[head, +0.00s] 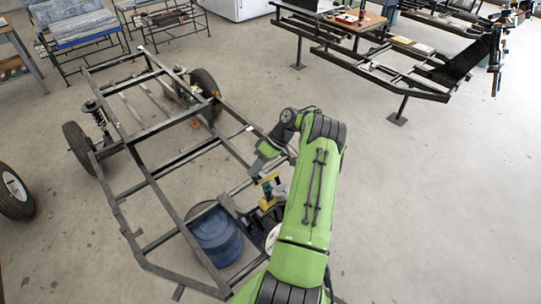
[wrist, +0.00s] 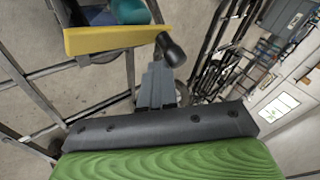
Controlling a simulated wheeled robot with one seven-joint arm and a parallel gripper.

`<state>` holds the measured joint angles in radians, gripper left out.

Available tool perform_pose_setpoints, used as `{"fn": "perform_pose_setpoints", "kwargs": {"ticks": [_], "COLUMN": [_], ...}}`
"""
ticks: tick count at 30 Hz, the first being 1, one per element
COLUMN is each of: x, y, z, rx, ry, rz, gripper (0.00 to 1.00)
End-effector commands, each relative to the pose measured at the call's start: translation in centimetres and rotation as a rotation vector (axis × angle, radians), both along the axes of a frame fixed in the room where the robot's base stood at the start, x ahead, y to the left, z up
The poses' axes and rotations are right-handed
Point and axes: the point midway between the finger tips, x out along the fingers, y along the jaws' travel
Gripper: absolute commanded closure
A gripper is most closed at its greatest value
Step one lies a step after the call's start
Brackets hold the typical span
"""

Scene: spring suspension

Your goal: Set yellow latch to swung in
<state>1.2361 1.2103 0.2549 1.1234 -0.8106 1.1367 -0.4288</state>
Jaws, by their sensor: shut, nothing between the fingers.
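The yellow latch (head: 269,181) shows in the head view on the frame's right side, close to my wrist. In the wrist view it is a long yellow bar (wrist: 110,39) across the upper left, with a dark round knob (wrist: 171,49) at its right end. My gripper (wrist: 158,72) is shut and empty, with its grey fingertips just below the knob in the picture. I cannot tell whether they touch it. In the head view my gripper (head: 257,165) is small and dark beside the latch, and its fingers are hard to make out.
The dark metal chassis frame (head: 152,180) surrounds the latch area. A blue drum (head: 216,238) stands inside the frame, left of the latch. Wheels and a spring strut (head: 95,112) are at the far end. Open floor (head: 430,200) lies to the right.

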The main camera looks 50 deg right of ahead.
Motion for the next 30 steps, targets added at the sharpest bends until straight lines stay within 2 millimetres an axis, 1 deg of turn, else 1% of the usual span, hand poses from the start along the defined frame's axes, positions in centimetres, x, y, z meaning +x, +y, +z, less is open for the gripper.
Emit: {"fn": "perform_pose_setpoints", "kwargs": {"ticks": [8, 11, 14, 27, 30], "x": [0.0, -0.1, -0.5, -3.6, -4.0], "y": [0.0, -0.3, -1.3, -7.5, -8.4], "z": [0.0, 0.4, 1.6, 10.1, 11.1], "rx": [0.001, 0.0, -0.001, -0.003, -0.004], "ry": [-0.001, -0.001, -0.003, -0.005, -0.001], "rz": [0.001, 0.0, -0.003, -0.005, -0.001], "gripper": [1.0, 1.0, 1.0, 1.0, 1.0]}}
